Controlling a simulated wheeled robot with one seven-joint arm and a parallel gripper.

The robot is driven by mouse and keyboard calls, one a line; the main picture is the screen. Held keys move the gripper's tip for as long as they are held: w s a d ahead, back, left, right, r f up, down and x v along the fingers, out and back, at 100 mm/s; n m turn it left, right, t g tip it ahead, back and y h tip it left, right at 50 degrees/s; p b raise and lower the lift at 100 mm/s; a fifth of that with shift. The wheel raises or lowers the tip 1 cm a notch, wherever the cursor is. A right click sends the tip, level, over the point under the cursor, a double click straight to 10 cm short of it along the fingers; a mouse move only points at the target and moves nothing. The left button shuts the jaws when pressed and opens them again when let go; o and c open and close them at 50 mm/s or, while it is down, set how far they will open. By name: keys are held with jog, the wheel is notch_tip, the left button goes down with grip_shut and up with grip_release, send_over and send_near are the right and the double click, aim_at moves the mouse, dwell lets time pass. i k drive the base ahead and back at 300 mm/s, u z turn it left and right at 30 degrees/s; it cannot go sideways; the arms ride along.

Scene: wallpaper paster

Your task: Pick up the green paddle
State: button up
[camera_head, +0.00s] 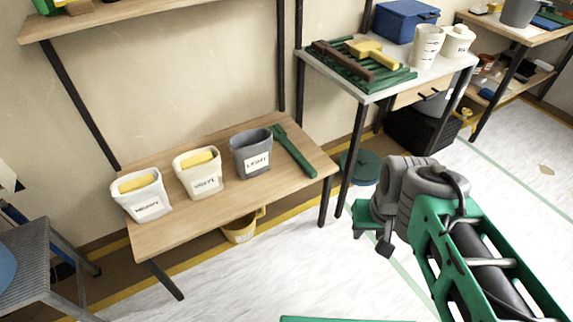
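The green paddle (294,152) lies on the lower wooden bench (230,196), at its right end beside the grey bin. It looks long and thin, running from the back edge toward the front right. My gripper (370,240) is at the end of my arm, to the right of the bench over the white floor. It is well apart from the paddle. The fingers are small and partly hidden by the wrist, so I cannot tell whether they are open or shut.
A grey bin (238,143) and two cream bins (183,165) stand on the bench. A dark post (281,60) rises behind the paddle. The table (345,75) at the back right holds a green rack, a yellow tool and white cups. White floor is free before the bench.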

aim_at(279, 134)
jog(key=u, duration=1.1)
jog(key=i, duration=1)
